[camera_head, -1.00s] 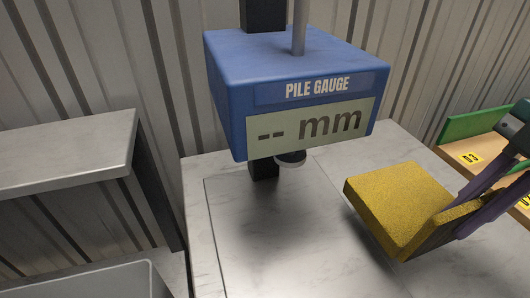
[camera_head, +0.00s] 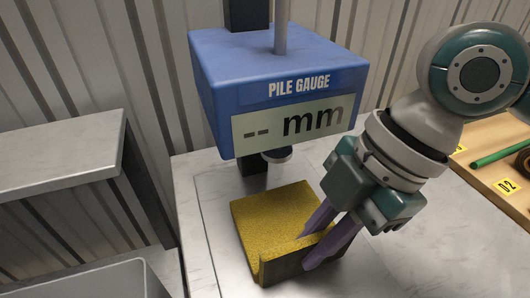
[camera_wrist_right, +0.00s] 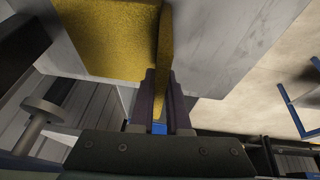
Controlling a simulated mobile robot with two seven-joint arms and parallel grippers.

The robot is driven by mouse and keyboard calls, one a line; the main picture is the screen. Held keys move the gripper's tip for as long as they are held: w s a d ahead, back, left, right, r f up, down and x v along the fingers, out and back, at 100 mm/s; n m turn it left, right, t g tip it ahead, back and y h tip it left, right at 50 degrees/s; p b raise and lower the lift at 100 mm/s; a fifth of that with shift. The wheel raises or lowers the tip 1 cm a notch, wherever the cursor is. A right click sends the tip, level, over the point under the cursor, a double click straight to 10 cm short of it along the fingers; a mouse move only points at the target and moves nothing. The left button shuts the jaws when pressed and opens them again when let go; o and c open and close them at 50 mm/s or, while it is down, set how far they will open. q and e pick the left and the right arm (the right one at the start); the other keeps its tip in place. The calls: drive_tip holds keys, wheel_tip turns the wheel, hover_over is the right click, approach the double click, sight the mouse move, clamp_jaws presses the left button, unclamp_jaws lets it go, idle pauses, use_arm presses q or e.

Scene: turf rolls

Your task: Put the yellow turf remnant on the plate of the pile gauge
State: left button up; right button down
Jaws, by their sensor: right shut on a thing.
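The yellow turf remnant (camera_head: 275,215) is a flat square slab with a dark edge. My right gripper (camera_head: 308,248) is shut on its near right edge with purple fingers. The remnant is over the pale plate (camera_head: 215,225), in front of the gauge's round foot (camera_head: 277,155); I cannot tell whether it touches the plate. The blue pile gauge (camera_head: 280,75) reads "-- mm". In the right wrist view the remnant (camera_wrist_right: 100,35) extends up and left from the fingers (camera_wrist_right: 157,95). My left gripper is not in view.
A wooden board (camera_head: 490,180) with yellow number tags and a green strip (camera_head: 500,155) lies at right. A grey shelf (camera_head: 60,155) stands at left, with a pale bin (camera_head: 80,280) below it. A corrugated wall is behind.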

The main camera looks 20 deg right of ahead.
drive_tip(key=c, duration=0.9)
unclamp_jaws()
drive_tip(key=w+p+v, duration=0.1)
drive_tip(key=p+v, duration=0.1)
drive_tip(key=v, duration=1)
drive_tip(key=s+a+f+m+t, duration=0.3)
drive_tip(key=s+a+f+m, duration=0.2)
drive_tip(key=a+m, duration=0.15)
drive_tip(key=s+d+f+m+h, duration=0.3)
drive_tip(key=s+d+m, duration=0.3)
drive_tip(key=m, duration=0.4)
drive_tip(key=shift+d+h, duration=0.7)
drive_tip(key=shift+d, duration=0.2)
